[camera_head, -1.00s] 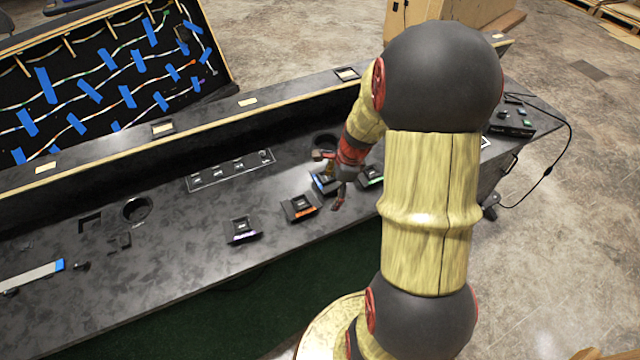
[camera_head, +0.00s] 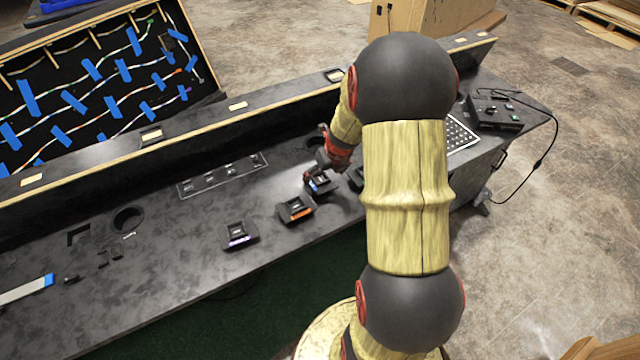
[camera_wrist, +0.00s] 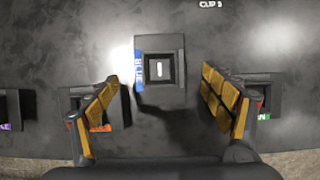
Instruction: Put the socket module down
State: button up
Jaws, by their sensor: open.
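The socket module with the blue label (camera_wrist: 160,69) is a dark square block with a pale slot, seen in the wrist view. It appears to rest on the dark console top, and it also shows in the head view (camera_head: 318,185). My gripper (camera_wrist: 160,79) is open, with one yellow finger on each side of the module and a gap between each finger and it. In the head view my gripper (camera_head: 318,168) is just behind the blue module and partly hides it.
An orange-labelled module (camera_head: 296,210) and a purple-labelled one (camera_head: 238,236) stand to the left. A green-labelled module (camera_wrist: 259,100) is to the right, partly behind a finger. A long plate (camera_head: 222,175) and round hole (camera_head: 127,219) are in the console top (camera_head: 185,285).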

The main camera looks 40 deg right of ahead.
aim_at(320, 178)
jog(key=b+x, duration=0.3)
jog(key=x, duration=0.2)
jog(key=shift+w+d+r, duration=0.1)
jog(key=shift+w, duration=0.05)
jog(key=shift+r, duration=0.1)
jog(key=shift+c, duration=0.2)
jog(key=c, duration=1.4)
jog(key=shift+r, duration=0.1)
jog(key=shift+c, duration=0.2)
jog(key=shift+r+p, duration=0.85)
jog(key=shift+p, duration=0.05)
jog(key=s+a+r+p, duration=0.5)
jog(key=s+r+p, duration=0.2)
jog(key=s+r, duration=0.4)
jog(key=shift+s, duration=1.05)
